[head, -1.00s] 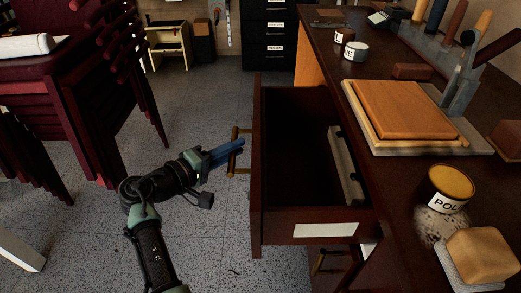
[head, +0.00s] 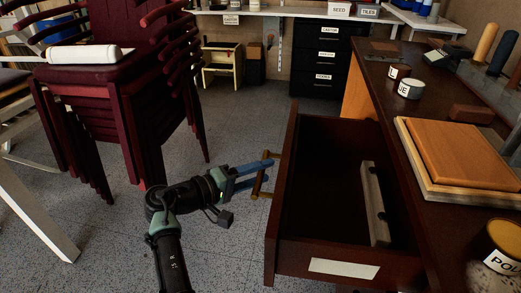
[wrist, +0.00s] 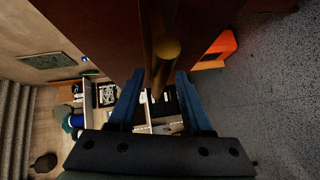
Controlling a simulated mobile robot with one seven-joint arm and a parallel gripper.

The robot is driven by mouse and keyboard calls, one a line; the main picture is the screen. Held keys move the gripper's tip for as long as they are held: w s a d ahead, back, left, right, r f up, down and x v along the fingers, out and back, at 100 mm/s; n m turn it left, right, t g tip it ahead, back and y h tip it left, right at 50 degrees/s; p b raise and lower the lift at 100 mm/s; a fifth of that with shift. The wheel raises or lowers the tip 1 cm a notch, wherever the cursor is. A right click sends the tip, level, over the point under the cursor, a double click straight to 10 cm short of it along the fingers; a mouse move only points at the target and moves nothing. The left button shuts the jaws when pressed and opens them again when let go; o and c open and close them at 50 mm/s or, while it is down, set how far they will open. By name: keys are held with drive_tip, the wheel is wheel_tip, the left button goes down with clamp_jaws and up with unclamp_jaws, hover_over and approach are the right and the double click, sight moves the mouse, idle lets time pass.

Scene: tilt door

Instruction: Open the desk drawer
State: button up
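The dark red-brown desk drawer (head: 330,250) stands pulled out from the desk (head: 400,170), with its inside showing. A brass bar handle (head: 260,184) sits on its left-facing front; it also shows in the wrist view (wrist: 166,50). My gripper (head: 266,171) is at the handle, left of the drawer front. In the wrist view my two blue fingers (wrist: 157,92) are spread apart, with the handle bar lying between their lines and clear space on both sides. Whether a finger touches the bar I cannot tell.
A pale bar (head: 375,205) lies in the drawer. Stacked dark red chairs (head: 110,90) stand at the left. Speckled floor (head: 100,240) is free left of the drawer. Cans (head: 411,88) and a wooden board (head: 465,155) sit on the desk. A black cabinet (head: 326,60) stands behind.

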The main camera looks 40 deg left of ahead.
drive_tip(key=p+v, duration=0.4)
drive_tip(key=v, duration=0.8)
drive_tip(key=shift+s, duration=0.4)
drive_tip(key=shift+a+r, duration=0.1)
